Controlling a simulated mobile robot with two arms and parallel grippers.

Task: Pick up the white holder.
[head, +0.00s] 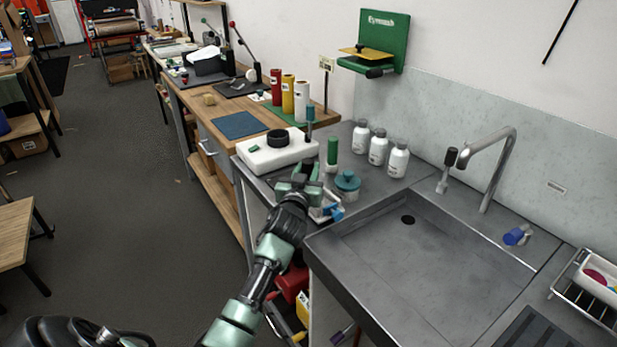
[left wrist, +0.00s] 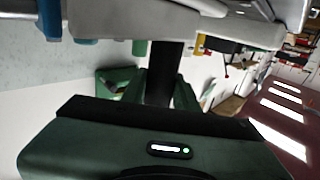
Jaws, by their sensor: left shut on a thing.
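My left gripper (head: 298,182) reaches over the near left part of the grey counter, in front of the white block. It is shut on a small white holder (head: 318,212), which shows only in part beside and below the jaws. A blue piece (head: 334,212) is at the holder's right side. In the left wrist view the jaws (left wrist: 160,85) are dark and green, and a large pale shape fills the top; I cannot tell how the jaws meet it. My right gripper is not in view.
A white block (head: 276,153) with a black ring stands behind the gripper. A green cylinder (head: 332,152), a teal-lidded jar (head: 347,184) and white bottles (head: 377,150) stand close by to the right. The sink (head: 400,260) is empty to the right.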

